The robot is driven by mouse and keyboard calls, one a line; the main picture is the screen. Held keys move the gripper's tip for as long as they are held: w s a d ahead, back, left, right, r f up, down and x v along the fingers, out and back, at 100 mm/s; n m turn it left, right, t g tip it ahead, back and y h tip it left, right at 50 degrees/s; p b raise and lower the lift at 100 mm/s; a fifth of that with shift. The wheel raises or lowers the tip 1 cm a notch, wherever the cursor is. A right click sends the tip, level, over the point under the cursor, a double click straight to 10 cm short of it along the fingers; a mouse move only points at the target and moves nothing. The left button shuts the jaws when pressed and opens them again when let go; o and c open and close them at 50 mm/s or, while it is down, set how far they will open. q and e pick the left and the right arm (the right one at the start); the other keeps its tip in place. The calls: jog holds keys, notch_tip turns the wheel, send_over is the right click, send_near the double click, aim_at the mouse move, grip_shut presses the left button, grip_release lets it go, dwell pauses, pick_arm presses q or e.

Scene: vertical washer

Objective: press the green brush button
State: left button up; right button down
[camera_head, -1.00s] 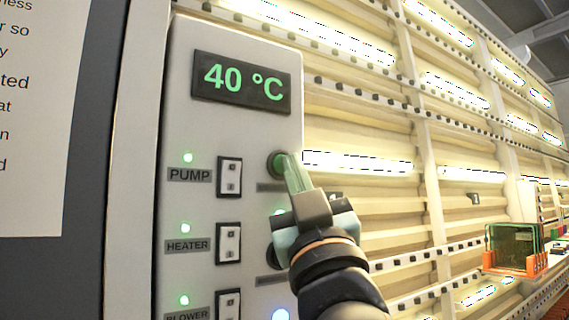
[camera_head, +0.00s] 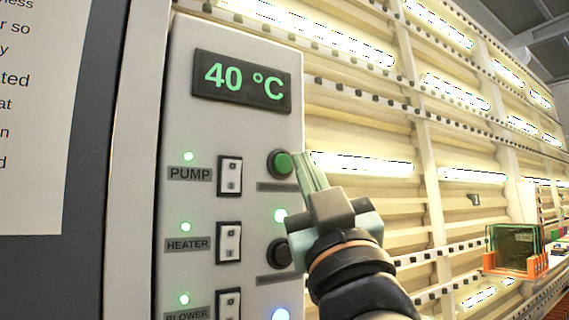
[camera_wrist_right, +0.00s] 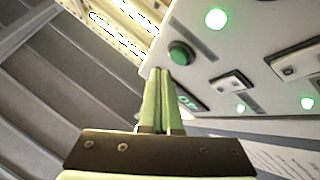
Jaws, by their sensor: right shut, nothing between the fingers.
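The green round button (camera_head: 281,164) sits in a black ring on the light grey control panel, right of the PUMP switch; its label below is too small to read. It also shows in the right wrist view (camera_wrist_right: 180,54). My right gripper (camera_head: 308,160) is shut and empty, its green fingertips just right of the button and apart from it in the head view. In the right wrist view, the shut fingers (camera_wrist_right: 160,75) point up, with their tips just below and left of the button. My left gripper is not in view.
The panel has a 40 °C display (camera_head: 242,82), a PUMP switch (camera_head: 229,176), a HEATER switch (camera_head: 228,243), and a black button (camera_head: 279,252) below the green one. Lit green lamps stand beside them. An orange rack (camera_head: 514,262) with glass panes is far right.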

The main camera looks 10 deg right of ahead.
jog(key=s, duration=0.2)
jog(key=s+d, duration=0.1)
jog(key=s, duration=0.1)
jog(key=shift+d, duration=0.2)
jog(key=shift+w, duration=0.1)
dwell(0.6)
